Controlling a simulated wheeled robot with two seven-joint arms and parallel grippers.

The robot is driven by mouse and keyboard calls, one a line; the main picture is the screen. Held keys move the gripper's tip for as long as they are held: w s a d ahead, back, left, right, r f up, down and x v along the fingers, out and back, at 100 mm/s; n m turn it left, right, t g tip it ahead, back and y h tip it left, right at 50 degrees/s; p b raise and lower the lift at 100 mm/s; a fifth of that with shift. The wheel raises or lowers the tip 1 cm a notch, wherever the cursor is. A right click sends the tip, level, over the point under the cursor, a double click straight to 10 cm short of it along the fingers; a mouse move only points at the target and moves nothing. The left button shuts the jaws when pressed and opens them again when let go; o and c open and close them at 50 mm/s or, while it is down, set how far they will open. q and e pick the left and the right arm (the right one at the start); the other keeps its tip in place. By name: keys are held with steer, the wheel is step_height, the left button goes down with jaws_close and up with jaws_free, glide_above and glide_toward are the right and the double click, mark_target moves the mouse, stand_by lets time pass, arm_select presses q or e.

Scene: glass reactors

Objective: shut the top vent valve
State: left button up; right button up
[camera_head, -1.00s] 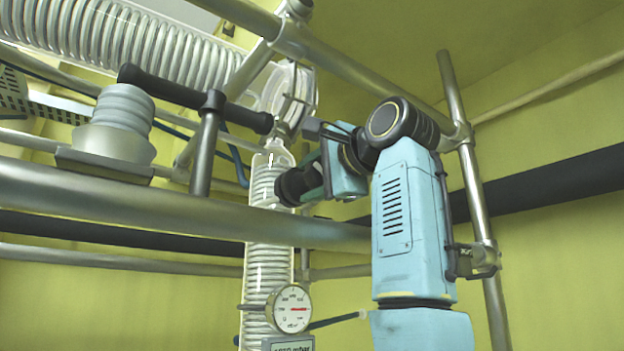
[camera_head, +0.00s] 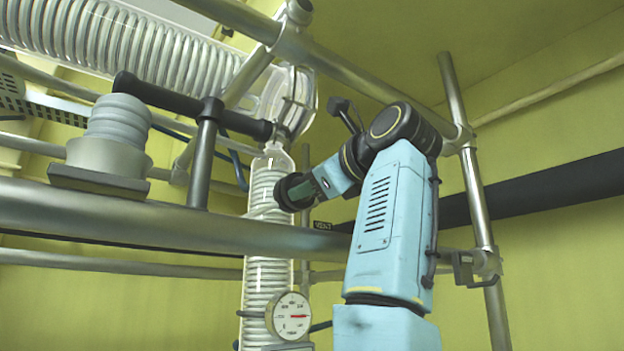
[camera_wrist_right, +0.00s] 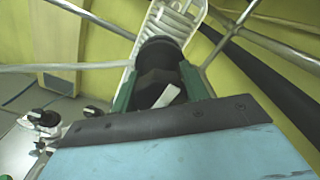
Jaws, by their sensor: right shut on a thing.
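The vent valve's black round knob (camera_head: 287,192) is beside the vertical glass coil column in the head view. It also shows in the wrist view (camera_wrist_right: 158,55), dark, with a white pointer-like piece below it. My right gripper (camera_head: 302,190) is shut on the knob; in the wrist view its green fingers (camera_wrist_right: 160,85) lie on either side of it. The gripper hides part of the knob, and I cannot read the valve's position. My left gripper is not in view.
The glass coil column (camera_head: 268,275) stands behind a thick metal rail (camera_head: 130,218). A round gauge (camera_head: 291,316) is below. A large horizontal glass coil (camera_head: 120,45) and a black T-bar (camera_head: 190,98) lie at upper left. A slanted metal post (camera_head: 468,190) stands right of my arm.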

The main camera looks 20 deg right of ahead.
steer(key=m, duration=0.4)
steer(key=shift+m+p, duration=0.35)
steer(key=shift+m, duration=0.05)
steer(key=m, duration=0.5)
steer(key=shift+w+d+f, duration=0.1)
steer(key=shift+m, duration=0.3)
steer(key=o, duration=1)
steer(key=b+v, duration=0.5)
steer(key=v, duration=0.8)
steer(key=shift+s, duration=0.3)
